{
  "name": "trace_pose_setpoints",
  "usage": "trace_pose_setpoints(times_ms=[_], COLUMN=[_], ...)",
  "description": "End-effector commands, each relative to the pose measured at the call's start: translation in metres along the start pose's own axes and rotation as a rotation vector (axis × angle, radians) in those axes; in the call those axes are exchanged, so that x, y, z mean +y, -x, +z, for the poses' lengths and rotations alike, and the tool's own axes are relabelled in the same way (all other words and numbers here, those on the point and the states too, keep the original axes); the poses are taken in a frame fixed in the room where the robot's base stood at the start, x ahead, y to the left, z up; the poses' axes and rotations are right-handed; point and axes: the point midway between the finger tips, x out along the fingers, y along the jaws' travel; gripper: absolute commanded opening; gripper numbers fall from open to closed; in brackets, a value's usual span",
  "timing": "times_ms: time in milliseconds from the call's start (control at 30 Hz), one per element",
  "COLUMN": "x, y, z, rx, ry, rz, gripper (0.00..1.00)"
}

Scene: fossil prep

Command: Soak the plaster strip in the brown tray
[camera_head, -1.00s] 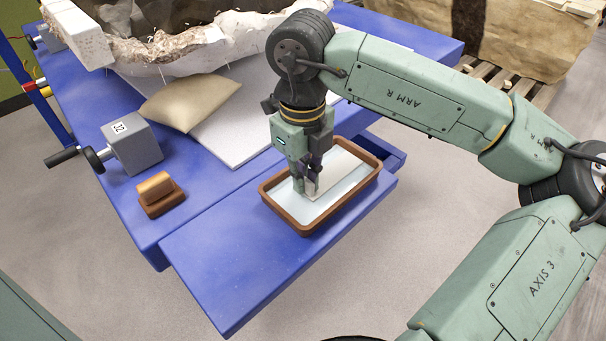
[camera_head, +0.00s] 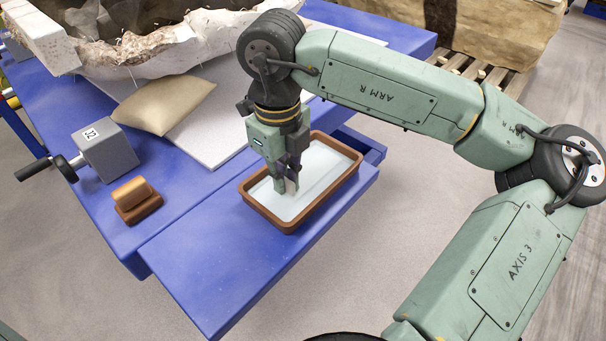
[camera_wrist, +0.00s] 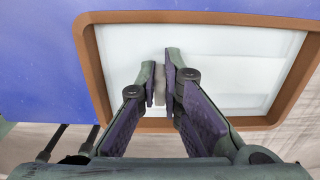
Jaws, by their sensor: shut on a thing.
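The brown tray (camera_head: 325,211) stands on the blue table extension, with a pale bluish-white surface inside that looks like liquid. My gripper (camera_head: 285,182) points down inside the tray's outline, toward its left part. It is shut on the plaster strip (camera_head: 291,186), a small pale grey piece partly hidden by the fingers. In the wrist view, the strip (camera_wrist: 160,84) shows as a narrow grey edge between the fingertips, with the tray's rim (camera_wrist: 90,70) around them. I cannot tell whether the strip's lower end is under the surface.
A wooden block (camera_head: 134,199) and a grey box marked J2 (camera_head: 105,150) stand to the left. A large plaster-jacketed fossil (camera_head: 160,45) is at the back. Bare blue surface lies left of the tray.

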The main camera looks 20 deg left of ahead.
Motion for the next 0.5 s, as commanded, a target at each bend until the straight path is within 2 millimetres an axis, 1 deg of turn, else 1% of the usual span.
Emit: trace_pose_setpoints(times_ms=[367,500], x=[0.0,-0.0002], y=[0.0009,0.0078], z=[0.0,0.0001], rx=[0.0,0.0], ry=[0.0,0.0], rz=[0.0,0.0], gripper=[0.0,0.0])
